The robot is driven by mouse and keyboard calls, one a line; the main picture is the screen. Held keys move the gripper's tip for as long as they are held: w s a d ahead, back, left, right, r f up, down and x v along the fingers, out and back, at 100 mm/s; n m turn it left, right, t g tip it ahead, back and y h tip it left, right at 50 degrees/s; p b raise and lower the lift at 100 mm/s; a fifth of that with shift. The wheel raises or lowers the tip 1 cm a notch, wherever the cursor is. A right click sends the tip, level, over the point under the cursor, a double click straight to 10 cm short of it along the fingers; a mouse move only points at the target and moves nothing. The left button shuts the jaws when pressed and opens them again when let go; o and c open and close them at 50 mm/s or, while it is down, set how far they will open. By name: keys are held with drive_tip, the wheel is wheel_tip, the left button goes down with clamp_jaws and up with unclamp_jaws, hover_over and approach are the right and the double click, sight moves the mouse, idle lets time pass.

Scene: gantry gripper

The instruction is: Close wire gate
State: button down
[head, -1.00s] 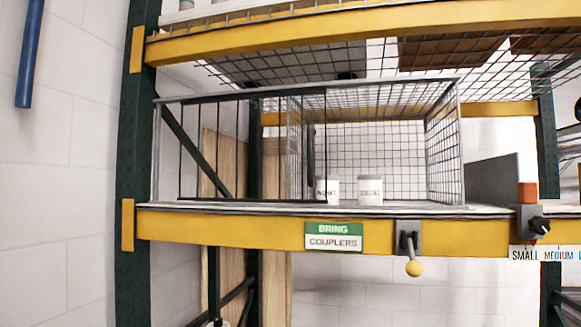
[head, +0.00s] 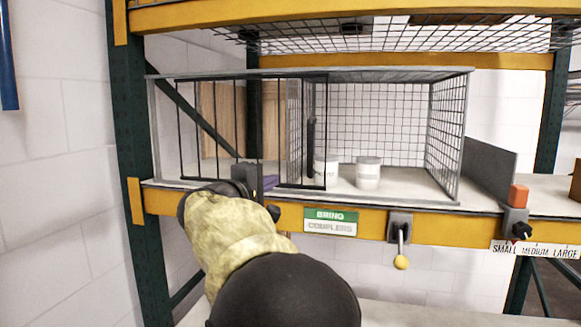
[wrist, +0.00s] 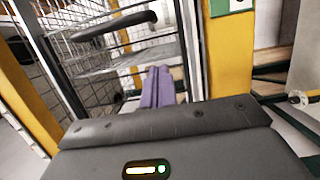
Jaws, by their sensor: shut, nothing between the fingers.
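The wire gate (head: 235,127) is a dark barred panel across the left half of the wire cage's front. Its right edge stands near mid-front, and the right half of the front is open. A dark upright handle (head: 311,135) is near the gate's right edge; it also shows in the wrist view (wrist: 117,26). My gripper (head: 268,183) is at the lower front of the gate, left of and below the handle. Its purple fingers (wrist: 156,86) are together and empty, pointing toward the gate. Contact with the bars cannot be told.
Two white cans (head: 368,173) stand inside the cage. The yellow shelf beam (head: 375,222) runs below, with a green-and-white sign (head: 331,222) and a yellow-knobbed lever (head: 401,258). A grey plate (head: 490,170) stands right of the cage.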

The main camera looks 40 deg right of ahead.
drive_tip(key=shift+d, duration=0.1)
drive_tip(key=p+x, duration=0.5)
drive_tip(key=x, duration=0.4)
drive_tip(key=shift+d+p, duration=0.1)
drive_tip(key=shift+p, duration=0.2)
drive_tip(key=shift+w+d+f, duration=0.1)
drive_tip(key=shift+w+d, duration=0.1)
drive_tip(key=shift+d, duration=0.1)
drive_tip(key=shift+s+f+b, duration=0.1)
drive_tip(key=shift+b, duration=0.2)
